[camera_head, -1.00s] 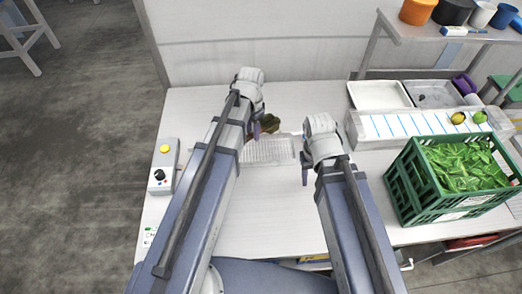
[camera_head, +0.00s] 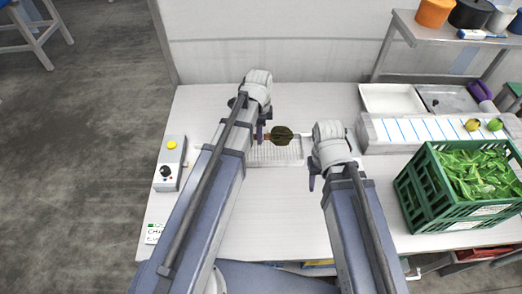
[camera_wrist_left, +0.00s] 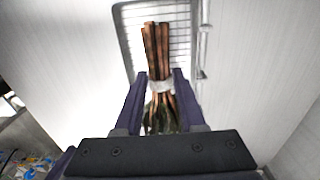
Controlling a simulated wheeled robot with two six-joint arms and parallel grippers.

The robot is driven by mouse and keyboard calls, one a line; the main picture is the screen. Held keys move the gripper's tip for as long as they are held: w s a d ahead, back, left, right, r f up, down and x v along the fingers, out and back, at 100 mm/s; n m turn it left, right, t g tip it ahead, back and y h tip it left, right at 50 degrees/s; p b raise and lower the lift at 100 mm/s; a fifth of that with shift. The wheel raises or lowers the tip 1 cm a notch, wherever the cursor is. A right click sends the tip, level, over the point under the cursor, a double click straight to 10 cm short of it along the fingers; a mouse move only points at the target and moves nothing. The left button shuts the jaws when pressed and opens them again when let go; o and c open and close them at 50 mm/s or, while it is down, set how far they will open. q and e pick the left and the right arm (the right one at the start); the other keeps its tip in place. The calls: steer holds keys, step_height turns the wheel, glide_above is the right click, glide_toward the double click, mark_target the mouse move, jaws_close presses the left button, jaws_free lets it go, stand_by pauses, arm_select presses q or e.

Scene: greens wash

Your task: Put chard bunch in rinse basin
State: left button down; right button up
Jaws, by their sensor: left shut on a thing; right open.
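The chard bunch (camera_head: 283,135) has dark green leaves and reddish-brown stems (camera_wrist_left: 157,48) tied with a pale band (camera_wrist_left: 160,87). My left gripper (camera_head: 263,132) is shut on it; the left wrist view shows the fingers (camera_wrist_left: 160,92) on either side near the band. The bunch is over a wire-grid tray (camera_head: 270,155); I cannot tell whether it touches it. My right gripper (camera_head: 312,176) is open and empty, right of the grid tray. A white basin (camera_head: 391,99) and a grey metal one (camera_head: 443,98) stand at the back right; I cannot tell which is the rinse basin.
A green crate of leafy greens (camera_head: 405,192) stands at the right. A white board with blue lines (camera_head: 400,133) lies before the basins, with small yellow-green items on it. A control box (camera_head: 170,163) is at the left. The front middle of the table is clear.

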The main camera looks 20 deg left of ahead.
mark_target(259, 152)
arm_select(q)
step_height(259, 152, down, 3)
steer(key=shift+f+b, duration=0.1)
steer(key=shift+b, duration=0.9)
arm_select(e)
step_height(259, 152, down, 3)
steer(key=shift+f, duration=0.15)
arm_select(q)
steer(key=shift+f, duration=0.1)
step_height(259, 152, down, 4)
steer(key=b, duration=0.3)
steer(key=shift+r+b, duration=0.25)
steer(key=shift+b, duration=0.1)
arm_select(e)
step_height(259, 152, down, 4)
steer(key=shift+r, duration=0.15)
arm_select(q)
steer(key=shift+f, duration=0.15)
steer(key=c, duration=0.5)
jaws_free()
